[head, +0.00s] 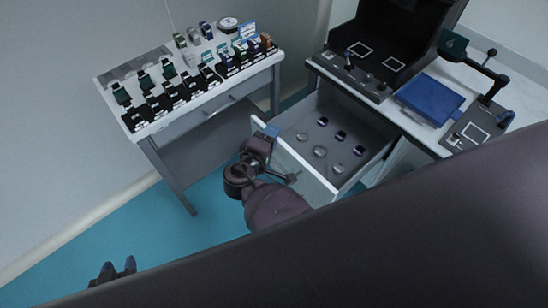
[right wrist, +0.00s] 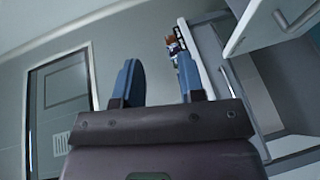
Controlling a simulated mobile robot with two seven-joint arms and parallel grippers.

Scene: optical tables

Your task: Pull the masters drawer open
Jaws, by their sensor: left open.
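The masters drawer (head: 335,140) stands pulled out from the right bench in the head view, with several small round pieces lying inside. Its pale front (head: 300,165) faces the lower left. My right gripper (head: 269,134) is close to the left end of that front. In the right wrist view its blue fingers (right wrist: 160,82) are wide apart with nothing between them. A pale panel with a bar handle (right wrist: 290,20), likely the drawer front, is at the upper right, outside the fingers. My left gripper (head: 118,270) is open and empty at the lower left, above the floor.
A side table (head: 190,122) with rows of small boxes stands left of the drawer. The right bench (head: 410,122) carries black equipment (head: 375,45) and a blue book-like item (head: 430,98). Blue floor (head: 170,235) is clear at the lower left. My dark arm covers the lower right.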

